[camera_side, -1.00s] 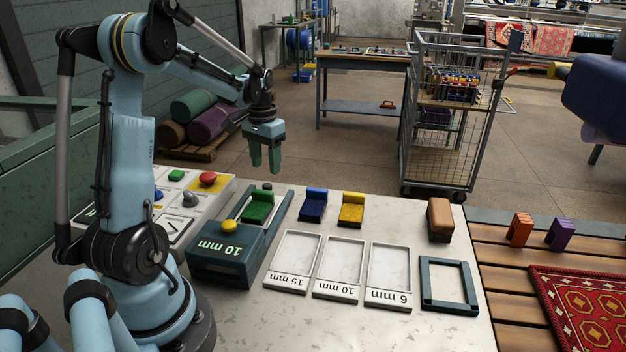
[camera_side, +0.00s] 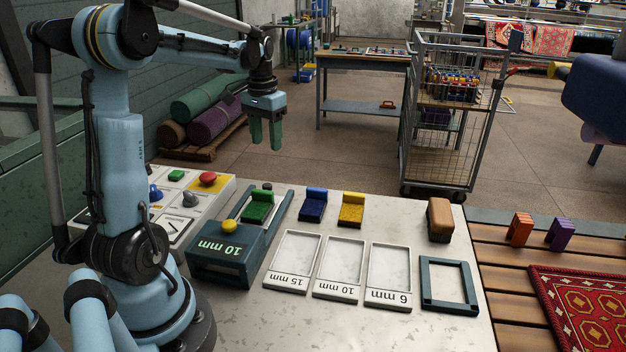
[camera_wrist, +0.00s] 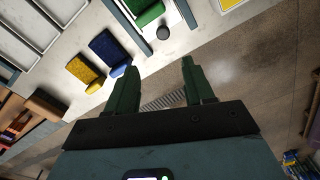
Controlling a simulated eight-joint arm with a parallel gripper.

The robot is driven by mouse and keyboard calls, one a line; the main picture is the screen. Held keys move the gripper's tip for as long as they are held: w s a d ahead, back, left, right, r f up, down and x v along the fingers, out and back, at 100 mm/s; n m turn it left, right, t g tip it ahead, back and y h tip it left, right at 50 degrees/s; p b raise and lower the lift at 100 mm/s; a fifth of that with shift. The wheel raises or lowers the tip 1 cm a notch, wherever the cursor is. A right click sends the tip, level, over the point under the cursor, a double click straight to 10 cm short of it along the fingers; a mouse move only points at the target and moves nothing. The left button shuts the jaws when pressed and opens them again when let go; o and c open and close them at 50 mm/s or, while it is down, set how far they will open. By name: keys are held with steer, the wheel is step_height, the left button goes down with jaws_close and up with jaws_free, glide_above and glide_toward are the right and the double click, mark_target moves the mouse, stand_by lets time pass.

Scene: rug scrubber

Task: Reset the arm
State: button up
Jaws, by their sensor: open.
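My gripper (camera_side: 266,134) is raised above the far edge of the bench (camera_side: 290,318), higher than everything standing on it. Its two dark green fingers point down, are apart and hold nothing. In the wrist view my gripper (camera_wrist: 157,82) shows open, with bare floor and the bench edge beyond the fingertips.
Three white labelled trays (camera_side: 338,290), a dark square frame (camera_side: 450,307) and a brown-topped brush (camera_side: 440,220) lie on the bench. A panel with a red button (camera_side: 208,179) stands at left. A wire cart (camera_side: 447,120) is behind. The air around my gripper is clear.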

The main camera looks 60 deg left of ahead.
steer(key=s+d+m+t, duration=0.1)
steer(key=d+m+t, duration=0.1)
steer(key=d, duration=1.1)
steer(key=s+d+f+m+t, duration=0.1)
steer(key=d+t, duration=0.4)
steer(key=d, duration=0.8)
steer(key=shift+s+d+f+m, duration=0.2)
steer(key=shift+s+d+m, duration=0.2)
steer(key=shift+s+m, duration=0.3)
